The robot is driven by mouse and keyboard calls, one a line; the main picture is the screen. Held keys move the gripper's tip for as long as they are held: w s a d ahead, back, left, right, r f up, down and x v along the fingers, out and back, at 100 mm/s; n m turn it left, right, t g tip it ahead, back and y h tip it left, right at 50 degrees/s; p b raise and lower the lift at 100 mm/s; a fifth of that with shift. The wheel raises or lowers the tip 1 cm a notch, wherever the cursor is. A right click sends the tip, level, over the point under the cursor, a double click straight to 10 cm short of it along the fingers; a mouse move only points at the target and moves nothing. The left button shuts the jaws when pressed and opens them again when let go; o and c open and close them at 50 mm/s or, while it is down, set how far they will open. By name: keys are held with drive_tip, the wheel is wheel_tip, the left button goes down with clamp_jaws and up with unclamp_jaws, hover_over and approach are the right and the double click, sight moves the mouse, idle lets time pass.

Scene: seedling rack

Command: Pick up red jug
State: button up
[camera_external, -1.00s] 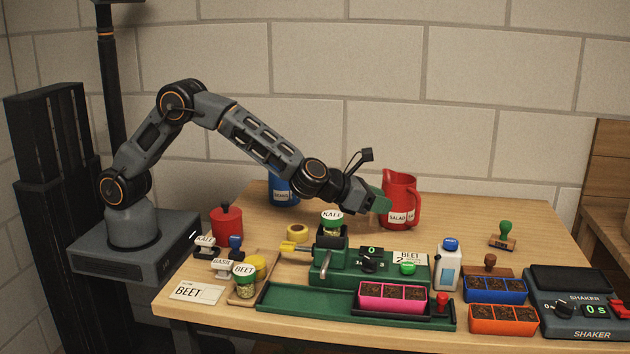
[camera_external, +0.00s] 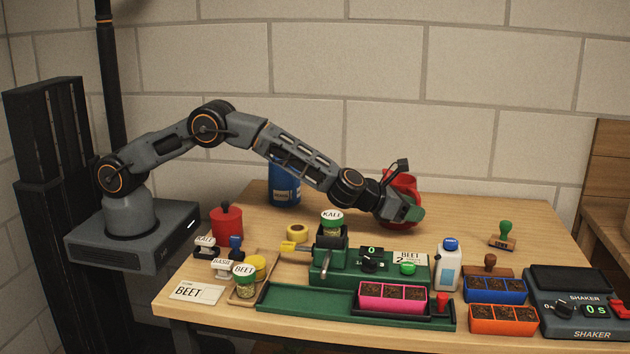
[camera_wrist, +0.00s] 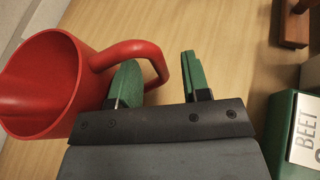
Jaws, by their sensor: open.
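The red jug (camera_external: 403,181) stands at the back of the table, mostly hidden behind my gripper (camera_external: 412,214) in the external view. In the wrist view the jug (camera_wrist: 40,82) is at the left, its mouth open and its handle (camera_wrist: 130,48) reaching right. My gripper (camera_wrist: 160,82) is open there, with two green fingers apart. The outer part of the handle lies between the fingers. The left finger appears within the handle loop, beside the jug wall. I cannot tell whether either finger touches the handle.
A blue container (camera_external: 284,187) stands behind my forearm. The green seeder machine (camera_external: 325,264) with a KALE jar is in front of the jug. A white bottle (camera_external: 447,268) and a green-handled stamp (camera_external: 504,235) are to the right.

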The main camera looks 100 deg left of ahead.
drive_tip(key=shift+w, duration=0.1)
drive_tip(key=shift+c, duration=0.4)
clamp_jaws()
